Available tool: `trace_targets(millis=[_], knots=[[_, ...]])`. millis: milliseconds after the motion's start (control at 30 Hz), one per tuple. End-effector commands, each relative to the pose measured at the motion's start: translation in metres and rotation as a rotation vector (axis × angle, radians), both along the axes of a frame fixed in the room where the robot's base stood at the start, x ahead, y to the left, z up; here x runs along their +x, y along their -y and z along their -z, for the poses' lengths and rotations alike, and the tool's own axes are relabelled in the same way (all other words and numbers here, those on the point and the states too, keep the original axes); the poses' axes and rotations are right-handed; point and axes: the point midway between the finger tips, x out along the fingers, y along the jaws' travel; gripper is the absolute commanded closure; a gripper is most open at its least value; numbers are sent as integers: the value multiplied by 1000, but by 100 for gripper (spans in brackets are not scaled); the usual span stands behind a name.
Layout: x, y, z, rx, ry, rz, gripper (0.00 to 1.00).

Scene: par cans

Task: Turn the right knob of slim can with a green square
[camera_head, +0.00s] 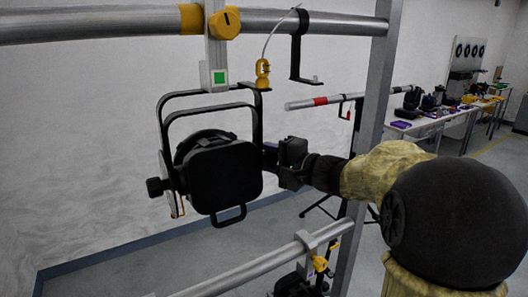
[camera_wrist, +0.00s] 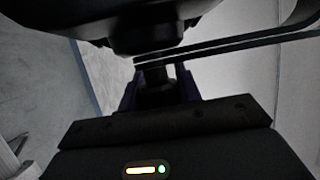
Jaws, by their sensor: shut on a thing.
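The slim black can (camera_head: 226,178) hangs in its yoke (camera_head: 256,130) from a clamp on the upper pipe. My gripper (camera_head: 272,155) reaches in from the right and is shut on the right knob at the yoke's side. My gripper and arm hide that knob in the head view. In the wrist view the dark knob (camera_wrist: 157,85) sits between my fingers, below the dark can body (camera_wrist: 150,30).
The upper pipe (camera_head: 120,25) and a metal upright (camera_head: 375,90) frame the can. A lower pipe (camera_head: 250,272) carries another clamp. Tables (camera_head: 440,120) with gear stand at the far right.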

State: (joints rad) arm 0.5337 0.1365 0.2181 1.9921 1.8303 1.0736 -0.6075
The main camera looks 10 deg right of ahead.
Motion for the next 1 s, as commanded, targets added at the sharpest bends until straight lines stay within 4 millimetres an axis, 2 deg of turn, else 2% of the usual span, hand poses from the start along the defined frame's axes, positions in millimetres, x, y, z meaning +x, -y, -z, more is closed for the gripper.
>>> trace_targets(millis=[500,1000], knots=[[-1,0,0,-121,-382,0,89],[-4,1,5,-209,-661,-1,89]])
